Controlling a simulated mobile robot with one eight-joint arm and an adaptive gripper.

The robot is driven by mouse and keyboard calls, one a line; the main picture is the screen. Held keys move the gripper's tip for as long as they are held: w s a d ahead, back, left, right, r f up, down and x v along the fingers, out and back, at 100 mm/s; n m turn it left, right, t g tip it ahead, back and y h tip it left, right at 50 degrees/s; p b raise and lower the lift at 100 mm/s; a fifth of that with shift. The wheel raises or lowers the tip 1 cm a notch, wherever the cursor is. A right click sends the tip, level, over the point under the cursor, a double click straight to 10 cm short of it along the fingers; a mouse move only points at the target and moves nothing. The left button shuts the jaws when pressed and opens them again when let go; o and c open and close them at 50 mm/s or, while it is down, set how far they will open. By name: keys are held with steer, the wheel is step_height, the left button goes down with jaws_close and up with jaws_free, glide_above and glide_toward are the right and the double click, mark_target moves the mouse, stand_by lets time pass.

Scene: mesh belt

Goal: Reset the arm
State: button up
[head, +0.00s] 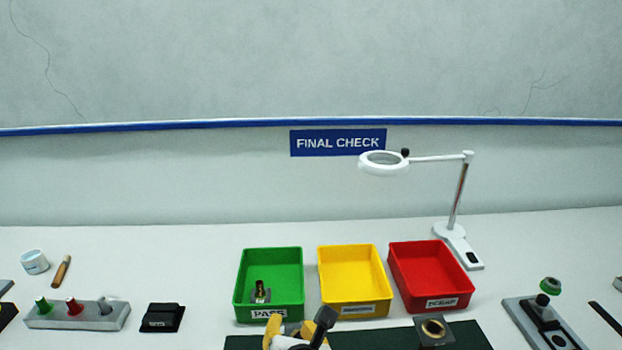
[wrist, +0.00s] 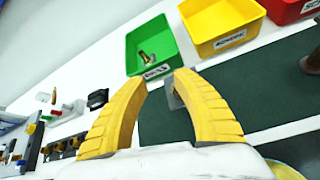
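My gripper (wrist: 161,82) shows in the wrist view with its two yellow fingers apart and nothing clearly held between them. A small grey piece (wrist: 173,96) shows beside the right fingertip; I cannot tell whether it belongs to the gripper. A brass fitting on a grey base (head: 261,292) stands in that tray, apart from the fingers. Most of my arm is out of view.
A yellow tray (head: 353,255) and a red tray (head: 425,252) stand right of the green one. A grey part with a brass ring (head: 446,342) is on the dark green mat (head: 375,339). A magnifier lamp (head: 461,205) stands behind. A button box (head: 90,323) sits left.

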steer(key=d+m, duration=0.1)
steer(key=w+d+f+m, duration=0.1)
steer(key=shift+w+d+m+g+b, duration=0.1)
steer(key=shift+m+g+b, duration=0.2)
steer(key=s+d+f+m+g+h+b, duration=0.1)
steer(key=s+d+f+m+b, duration=0.1)
steer(key=d+m, duration=0.8)
steer(key=s+d+f+m+g+h+b, duration=0.1)
steer(key=d+m, duration=0.8)
steer(key=m, duration=1.1)
steer(key=s+f+g+b, duration=0.1)
steer(key=s+f+b, duration=0.1)
steer(key=s+b, duration=0.1)
steer(key=shift+s+d+g+b, duration=0.3)
steer(key=shift+d+b, duration=0.1)
steer(key=shift+b, duration=0.5)
steer(key=shift+f, duration=0.1)
